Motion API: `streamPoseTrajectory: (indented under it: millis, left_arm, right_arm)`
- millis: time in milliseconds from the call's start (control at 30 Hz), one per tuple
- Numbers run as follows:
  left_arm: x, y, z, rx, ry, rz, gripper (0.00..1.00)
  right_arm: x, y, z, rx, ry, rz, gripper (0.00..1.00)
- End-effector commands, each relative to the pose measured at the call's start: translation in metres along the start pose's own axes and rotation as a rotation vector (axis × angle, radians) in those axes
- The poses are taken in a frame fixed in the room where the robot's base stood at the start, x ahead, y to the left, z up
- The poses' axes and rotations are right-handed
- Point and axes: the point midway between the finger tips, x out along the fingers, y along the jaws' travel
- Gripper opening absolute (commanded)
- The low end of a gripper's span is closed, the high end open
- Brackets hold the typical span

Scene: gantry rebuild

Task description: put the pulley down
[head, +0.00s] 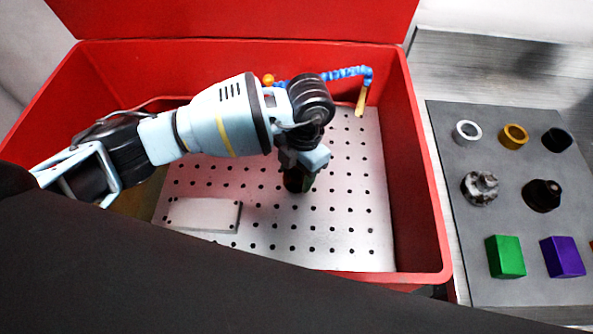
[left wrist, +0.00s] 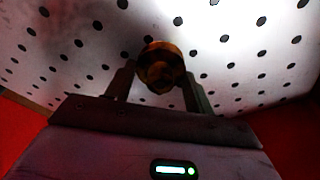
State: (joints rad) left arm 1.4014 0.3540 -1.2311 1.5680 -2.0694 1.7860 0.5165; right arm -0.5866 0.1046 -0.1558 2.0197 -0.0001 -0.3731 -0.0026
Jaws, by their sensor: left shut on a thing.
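The pulley (left wrist: 161,66) shows in the left wrist view as a brownish, round, stepped piece between the two fingers. My left gripper (left wrist: 158,88) is shut on it. In the head view my left gripper (head: 303,160) points down over the perforated metal plate (head: 345,205) inside the red box. The dark lower part of the pulley (head: 295,181) shows beneath the fingers, close to the plate. I cannot tell whether it touches. The gripper hides its upper part. My right gripper is in neither view.
The red box (head: 422,190) has high walls around the plate. A flat pale block (head: 204,214) lies at the plate's front left. A blue segmented hose (head: 345,73) reaches over the back. A grey board (head: 450,235) at right holds rings, round parts and coloured blocks. The plate's right side is clear.

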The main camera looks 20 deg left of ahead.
Motion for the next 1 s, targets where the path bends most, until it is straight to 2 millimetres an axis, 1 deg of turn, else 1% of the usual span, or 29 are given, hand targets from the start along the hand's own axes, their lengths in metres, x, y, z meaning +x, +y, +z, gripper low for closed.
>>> streamPoseTrajectory:
  millis: [100,300,433,467,600,867,1000]
  left_arm:
    - [0.0067,0.0000,0.0016,0.000,-0.002,0.001,0.22]
    - [0.0065,-0.0001,0.0016,0.001,-0.002,0.001,0.22]
    - [0.0099,-0.0003,0.0020,0.001,-0.001,0.000,0.22]
    - [0.0102,-0.0003,0.0018,0.001,-0.001,0.001,0.56]
    - [0.0096,-0.0003,0.0018,0.001,-0.001,0.001,0.74]
    - [0.0093,-0.0003,0.0017,0.001,-0.001,0.001,0.75]
    - [0.0024,-0.0002,0.0018,0.001,-0.003,0.001,0.75]
  right_arm:
    - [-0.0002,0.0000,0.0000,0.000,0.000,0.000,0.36]
    - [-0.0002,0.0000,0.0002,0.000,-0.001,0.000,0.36]
    - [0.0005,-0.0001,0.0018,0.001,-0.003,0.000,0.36]
    - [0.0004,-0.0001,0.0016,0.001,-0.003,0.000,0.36]
    - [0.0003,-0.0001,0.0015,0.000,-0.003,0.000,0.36]
    - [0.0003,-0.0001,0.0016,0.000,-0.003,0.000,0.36]
    - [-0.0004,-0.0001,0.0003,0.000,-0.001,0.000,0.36]
